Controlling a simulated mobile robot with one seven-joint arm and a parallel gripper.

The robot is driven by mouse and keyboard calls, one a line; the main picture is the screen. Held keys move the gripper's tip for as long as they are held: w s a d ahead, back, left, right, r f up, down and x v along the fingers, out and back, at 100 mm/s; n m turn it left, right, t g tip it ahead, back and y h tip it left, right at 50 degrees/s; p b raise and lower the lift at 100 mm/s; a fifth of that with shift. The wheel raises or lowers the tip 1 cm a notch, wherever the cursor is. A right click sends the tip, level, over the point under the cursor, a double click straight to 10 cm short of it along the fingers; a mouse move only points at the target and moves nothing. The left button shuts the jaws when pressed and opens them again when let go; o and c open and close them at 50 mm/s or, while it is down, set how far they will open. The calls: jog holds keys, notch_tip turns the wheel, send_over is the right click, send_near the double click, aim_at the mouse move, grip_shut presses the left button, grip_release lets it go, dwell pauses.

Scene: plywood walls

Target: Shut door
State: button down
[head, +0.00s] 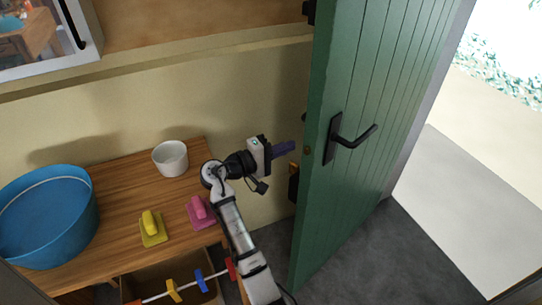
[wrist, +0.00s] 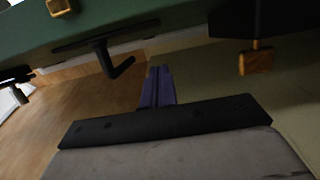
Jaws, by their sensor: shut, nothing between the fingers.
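The green plank door (head: 365,110) stands open in the head view, its near edge toward me and its face turned right. A black lever handle (head: 350,137) sits on that face. My gripper (head: 285,148) is left of the door's edge, shut and empty, with its purple fingers pointing at the door. A gap seems to remain between fingertips and door. In the wrist view the purple fingers (wrist: 158,82) are together, and the green door (wrist: 180,22) runs across the top with a dark handle (wrist: 108,55) on it.
A yellowish wall (head: 200,95) is behind. Dark floor (head: 400,255) is clear right of the door.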

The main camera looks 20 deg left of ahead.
aim_at(303, 153)
jog(key=d, duration=0.3)
jog(key=shift+w+d, duration=0.3)
jog(key=shift+w, duration=0.05)
jog(key=shift+s+d, duration=0.3)
jog(key=shift+d, duration=0.4)
